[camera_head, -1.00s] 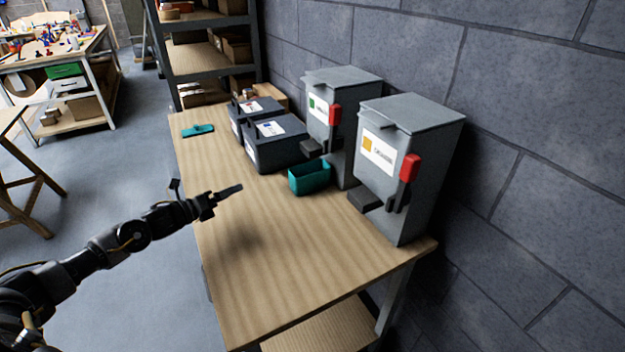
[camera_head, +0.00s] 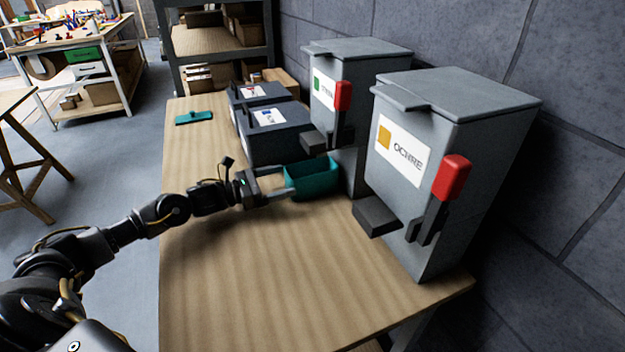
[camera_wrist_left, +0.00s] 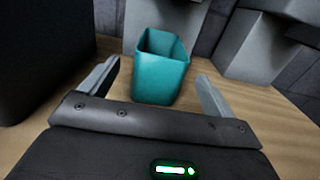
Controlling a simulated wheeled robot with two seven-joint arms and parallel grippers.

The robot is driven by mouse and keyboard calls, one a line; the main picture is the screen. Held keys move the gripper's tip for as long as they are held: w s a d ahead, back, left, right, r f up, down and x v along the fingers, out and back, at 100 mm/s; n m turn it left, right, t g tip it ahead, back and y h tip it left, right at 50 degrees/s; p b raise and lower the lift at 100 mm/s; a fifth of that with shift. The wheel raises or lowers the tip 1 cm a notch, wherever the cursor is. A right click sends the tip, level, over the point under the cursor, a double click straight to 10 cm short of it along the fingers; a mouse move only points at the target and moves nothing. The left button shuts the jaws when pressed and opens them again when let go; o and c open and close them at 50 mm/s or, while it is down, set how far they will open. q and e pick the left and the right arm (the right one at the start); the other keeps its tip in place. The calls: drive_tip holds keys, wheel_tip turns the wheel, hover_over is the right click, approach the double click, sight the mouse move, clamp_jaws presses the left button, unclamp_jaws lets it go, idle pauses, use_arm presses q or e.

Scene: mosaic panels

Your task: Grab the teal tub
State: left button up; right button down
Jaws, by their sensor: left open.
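The teal tub (camera_head: 314,184) is an open-topped box standing upright on the wooden table, in front of the grey dispensers. It also shows in the left wrist view (camera_wrist_left: 160,78), and the part of its inside that shows looks empty. My left gripper (camera_head: 284,182) is open, with its fingers pointing at the tub's near side. In the left wrist view the fingers (camera_wrist_left: 158,85) are spread to either side of the tub's lower part, and it is not gripped. Whether the fingertips touch the tub cannot be told. My right gripper is not in view.
Two grey dispensers with red levers stand behind: one labelled OCHRE (camera_head: 440,160), one with a green label (camera_head: 350,95). Dark lidded boxes (camera_head: 275,143) sit left of the tub. A teal-topped flat tool (camera_head: 194,118) lies far left. The table's front (camera_head: 270,280) is clear.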

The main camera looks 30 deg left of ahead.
sight(303, 174)
use_arm(q)
drive_tip(key=shift+x, duration=0.8)
drive_tip(key=shift+d+r, duration=0.15)
drive_tip(key=p+x, duration=0.2)
drive_tip(key=x, duration=0.2)
drive_tip(key=shift+w+d, duration=0.15)
drive_tip(key=shift+w, duration=0.15)
drive_tip(key=shift+w+d+p, duration=0.15)
drive_tip(key=shift+w+p, duration=0.05)
drive_tip(key=shift+p, duration=0.1)
drive_tip(key=shift+c, duration=1.3)
drive_tip(key=c, duration=0.9)
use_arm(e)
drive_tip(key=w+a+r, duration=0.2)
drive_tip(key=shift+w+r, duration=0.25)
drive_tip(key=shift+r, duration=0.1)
